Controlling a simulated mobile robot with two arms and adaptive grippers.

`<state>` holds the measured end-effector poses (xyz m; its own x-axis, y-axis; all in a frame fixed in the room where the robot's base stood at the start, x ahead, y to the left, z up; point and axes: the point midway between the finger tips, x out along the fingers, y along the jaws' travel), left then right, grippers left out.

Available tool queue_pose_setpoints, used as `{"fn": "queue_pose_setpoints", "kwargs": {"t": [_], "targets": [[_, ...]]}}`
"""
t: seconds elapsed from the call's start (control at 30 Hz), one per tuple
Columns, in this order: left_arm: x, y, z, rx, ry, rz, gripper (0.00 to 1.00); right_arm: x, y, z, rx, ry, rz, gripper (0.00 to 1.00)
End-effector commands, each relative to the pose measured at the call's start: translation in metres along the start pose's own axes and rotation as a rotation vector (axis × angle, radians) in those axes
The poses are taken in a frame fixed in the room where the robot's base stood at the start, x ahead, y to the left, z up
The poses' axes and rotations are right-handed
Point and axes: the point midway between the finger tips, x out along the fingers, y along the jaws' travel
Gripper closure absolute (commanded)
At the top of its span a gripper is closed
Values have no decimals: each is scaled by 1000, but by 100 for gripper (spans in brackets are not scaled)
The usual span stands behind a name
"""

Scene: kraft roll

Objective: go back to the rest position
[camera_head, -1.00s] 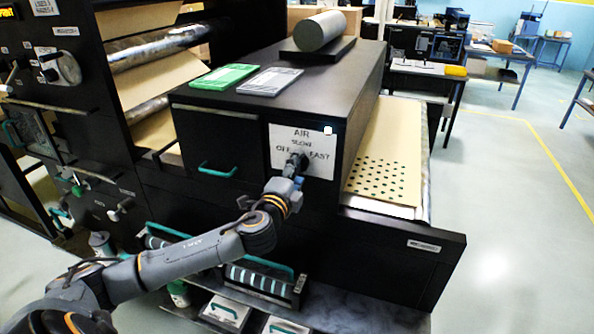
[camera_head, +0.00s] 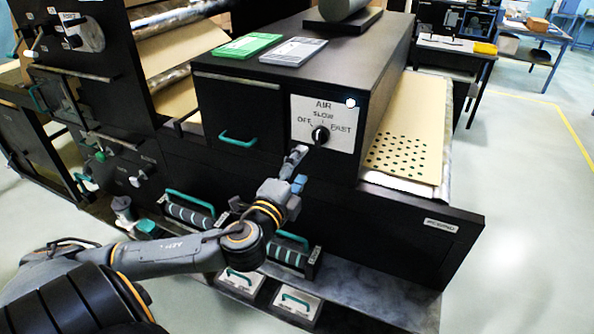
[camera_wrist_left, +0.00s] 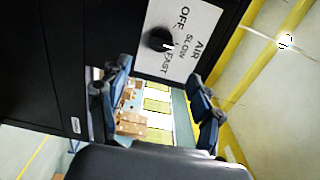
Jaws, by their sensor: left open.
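My left gripper (camera_head: 297,160) is open and empty, just in front of and below the black AIR knob (camera_head: 320,135). A gap shows between its fingers and the knob. The knob sits on a white panel (camera_head: 338,112) marked OFF, SLOW and FAST. I cannot tell surely where its pointer stands. In the left wrist view the open fingers (camera_wrist_left: 160,72) stand apart with nothing between them, and the knob (camera_wrist_left: 160,39) is beyond them at the top. My right gripper is not in view.
The black machine housing (camera_head: 250,90) carries a green pad (camera_head: 247,46) and a grey pad (camera_head: 293,51). A rack with teal handles (camera_head: 190,202) and low boxes (camera_head: 296,302) lie below my left arm. Perforated kraft paper (camera_head: 400,150) is at right. Open floor (camera_head: 530,200) lies further right.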

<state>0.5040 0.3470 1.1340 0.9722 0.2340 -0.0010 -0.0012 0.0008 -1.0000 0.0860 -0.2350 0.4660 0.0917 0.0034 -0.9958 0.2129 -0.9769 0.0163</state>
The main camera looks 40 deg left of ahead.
Motion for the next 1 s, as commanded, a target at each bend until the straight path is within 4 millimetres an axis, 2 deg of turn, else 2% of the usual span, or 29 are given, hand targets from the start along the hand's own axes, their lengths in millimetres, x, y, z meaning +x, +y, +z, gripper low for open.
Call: {"fn": "queue_pose_setpoints", "kwargs": {"t": [0.2, 0.67, 0.77, 0.87, 0.97, 1.0], "targets": [[-10, 0, 0, -1, 1, 1, 35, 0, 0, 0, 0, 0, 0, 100], [-10, 0, 0, -1, 0, 0, 35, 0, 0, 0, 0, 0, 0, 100], [-8, 6, 2, -4, -6, 11, 35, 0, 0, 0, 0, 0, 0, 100], [2, 33, 12, -19, -32, 63, 35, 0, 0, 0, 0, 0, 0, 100], [14, 88, 31, -56, -80, 164, 35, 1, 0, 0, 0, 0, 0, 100], [18, 116, 40, -76, -103, 215, 35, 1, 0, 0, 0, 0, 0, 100]]}}
